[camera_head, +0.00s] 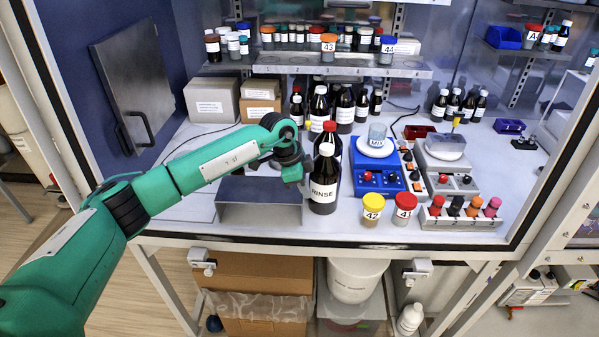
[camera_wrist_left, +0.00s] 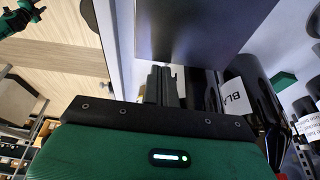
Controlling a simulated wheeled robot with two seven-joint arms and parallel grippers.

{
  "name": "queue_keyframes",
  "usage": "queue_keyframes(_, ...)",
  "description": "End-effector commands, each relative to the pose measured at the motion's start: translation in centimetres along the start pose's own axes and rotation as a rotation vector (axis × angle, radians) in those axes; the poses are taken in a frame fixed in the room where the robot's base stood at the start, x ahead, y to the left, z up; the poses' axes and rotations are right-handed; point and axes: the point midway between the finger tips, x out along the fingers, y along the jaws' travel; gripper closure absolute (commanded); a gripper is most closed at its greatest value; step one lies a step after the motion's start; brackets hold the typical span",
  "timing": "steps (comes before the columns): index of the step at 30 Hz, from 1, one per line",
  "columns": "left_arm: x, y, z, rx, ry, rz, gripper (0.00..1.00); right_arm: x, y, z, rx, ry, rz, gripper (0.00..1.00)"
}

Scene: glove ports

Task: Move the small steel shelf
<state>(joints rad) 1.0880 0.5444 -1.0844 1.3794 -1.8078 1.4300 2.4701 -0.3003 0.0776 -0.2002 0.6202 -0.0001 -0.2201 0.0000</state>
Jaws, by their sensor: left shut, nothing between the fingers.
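The small steel shelf (camera_head: 258,190) is a low grey bench-like piece standing on the white worktop near the front edge, left of the RINSE bottle. My left arm passes above it and hides part of its rear. What looks like its dark grey top fills the upper middle of the left wrist view (camera_wrist_left: 195,25). My left gripper (camera_head: 305,186) is at the shelf's right end, between it and the bottle. Its fingers also show in the left wrist view (camera_wrist_left: 172,85), shut and empty. I cannot tell whether they touch the shelf. My right gripper is not in view.
The dark RINSE bottle (camera_head: 324,185) stands close to my left gripper. Yellow-lidded (camera_head: 373,209) and red-lidded (camera_head: 404,208) jars stand right of it, with a blue stirrer (camera_head: 378,180) behind. Cardboard boxes (camera_head: 212,100) stand behind the shelf. Some worktop left of the shelf is clear.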

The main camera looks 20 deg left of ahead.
Motion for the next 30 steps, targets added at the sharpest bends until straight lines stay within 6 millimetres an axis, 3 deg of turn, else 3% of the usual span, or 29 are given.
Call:
queue_keyframes(6, 1.0, 0.0, 0.0, 0.0, 0.0, -0.002, 1.0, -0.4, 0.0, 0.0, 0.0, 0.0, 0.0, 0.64)
queue_keyframes(17, 0.8, -0.1, 0.6, -0.001, 0.0, -0.002, 1.0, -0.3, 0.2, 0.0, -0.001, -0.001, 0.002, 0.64)
queue_keyframes(20, 0.3, -0.1, 2.3, -0.003, -0.001, -0.001, 1.0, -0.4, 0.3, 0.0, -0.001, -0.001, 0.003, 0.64)
queue_keyframes(30, -2.8, 0.0, 11.2, -0.006, -0.004, -0.002, 1.0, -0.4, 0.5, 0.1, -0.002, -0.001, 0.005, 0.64)
